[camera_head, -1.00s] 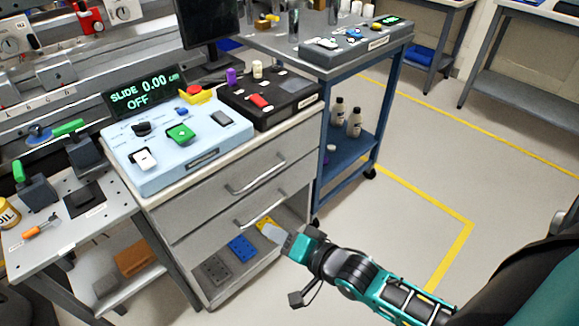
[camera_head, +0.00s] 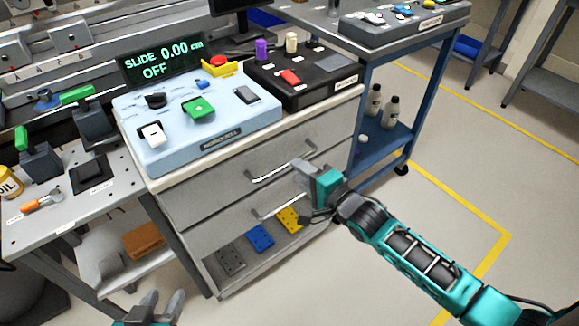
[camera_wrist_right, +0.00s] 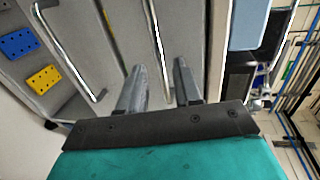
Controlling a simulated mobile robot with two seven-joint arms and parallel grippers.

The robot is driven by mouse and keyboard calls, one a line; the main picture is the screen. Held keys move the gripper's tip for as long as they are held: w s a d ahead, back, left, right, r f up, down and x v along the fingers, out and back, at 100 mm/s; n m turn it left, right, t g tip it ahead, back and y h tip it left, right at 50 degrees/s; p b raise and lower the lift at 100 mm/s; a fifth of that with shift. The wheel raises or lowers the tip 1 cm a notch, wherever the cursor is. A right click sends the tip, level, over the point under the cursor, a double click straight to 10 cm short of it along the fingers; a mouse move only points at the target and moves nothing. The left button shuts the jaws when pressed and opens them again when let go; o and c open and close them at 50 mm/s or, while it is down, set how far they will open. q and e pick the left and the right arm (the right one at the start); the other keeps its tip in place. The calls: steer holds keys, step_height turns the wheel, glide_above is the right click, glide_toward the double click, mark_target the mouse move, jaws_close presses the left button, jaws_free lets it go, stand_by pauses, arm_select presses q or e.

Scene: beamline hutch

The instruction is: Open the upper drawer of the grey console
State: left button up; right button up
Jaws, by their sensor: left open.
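The grey console's upper drawer (camera_head: 230,182) looks closed, with a bar handle (camera_head: 270,170) across its front. The lower drawer (camera_head: 222,222) has a similar handle (camera_head: 262,212). My right gripper (camera_head: 302,172) is at the right end of the upper handle. In the right wrist view its two fingers (camera_wrist_right: 159,68) are apart, and the upper handle (camera_wrist_right: 157,40) runs between them lengthwise; contact cannot be told. The lower handle (camera_wrist_right: 66,50) lies to the left there. My left gripper (camera_head: 165,300) is open and empty at the bottom edge of the head view.
A pale blue control box (camera_head: 200,135) and a black box (camera_head: 305,85) stand on the console top. Below the drawers are grey, blue (camera_head: 260,238) and yellow perforated blocks. A blue cart (camera_head: 385,140) stands right of the console.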

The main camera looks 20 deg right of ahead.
steer(key=shift+b+x, duration=0.65)
steer(key=shift+x, duration=1.95)
steer(key=shift+c, duration=0.2)
jaws_close()
